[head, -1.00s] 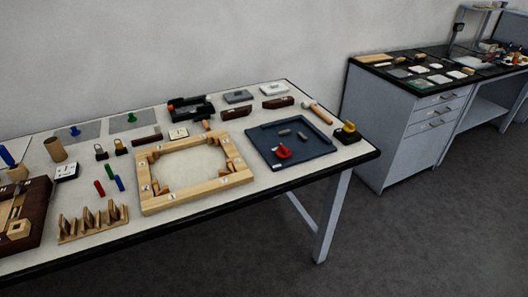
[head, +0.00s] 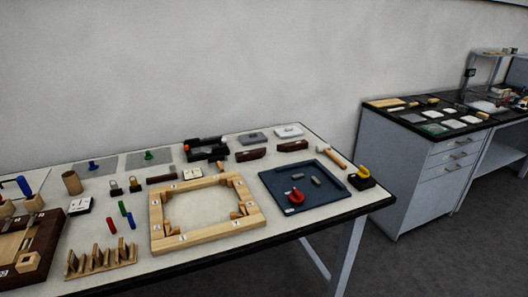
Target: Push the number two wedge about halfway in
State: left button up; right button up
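A pale wooden frame (head: 208,240) lies flat on the white-topped table, with an open middle. Small brown wedges sit at its inner corners, among them one at the right (head: 238,213) and one at the lower left (head: 172,229). Small white number tags are on the frame, but they are too small to read, so I cannot tell which wedge is number two or how deep each sits. Neither of my grippers is in view.
A wooden rack (head: 98,265) with upright pieces stands left of the frame. A dark blue tray (head: 322,201) with a red item lies to its right. A mallet (head: 332,155) lies behind the tray. A dark wooden box (head: 28,245) is at far left. A grey drawer cabinet (head: 425,175) stands beyond.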

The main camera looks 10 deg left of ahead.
aim_at(166, 222)
jog(key=u, duration=1)
